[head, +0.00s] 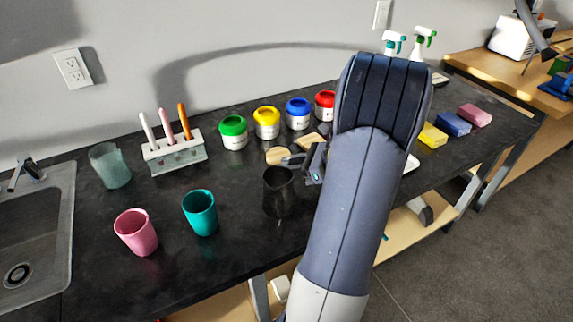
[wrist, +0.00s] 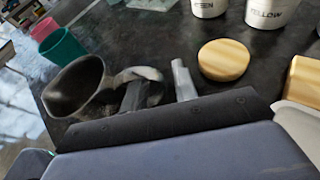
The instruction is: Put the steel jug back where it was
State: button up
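The steel jug (head: 278,192) is dark and upright, on or very near the black worktop right of the teal cup in the head view. In the wrist view the jug (wrist: 78,85) shows its open mouth at left, with its handle toward my gripper. My gripper (head: 313,165) is at the jug's handle side. In the wrist view my gripper (wrist: 160,88) has one dark finger inside the handle loop and a grey finger outside it. A small gap shows between the handle and the outer finger, so it looks open around the handle.
A teal cup (head: 200,212), a pink cup (head: 136,232) and a grey-green tumbler (head: 110,166) stand left of the jug. Behind are a marker rack (head: 175,153) and several paint jars (head: 267,123). A round wooden disc (wrist: 224,59) lies close to my gripper. A sink (head: 36,235) is at far left.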

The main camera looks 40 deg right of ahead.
jog(key=v, duration=1.1)
jog(key=shift+p, duration=0.4)
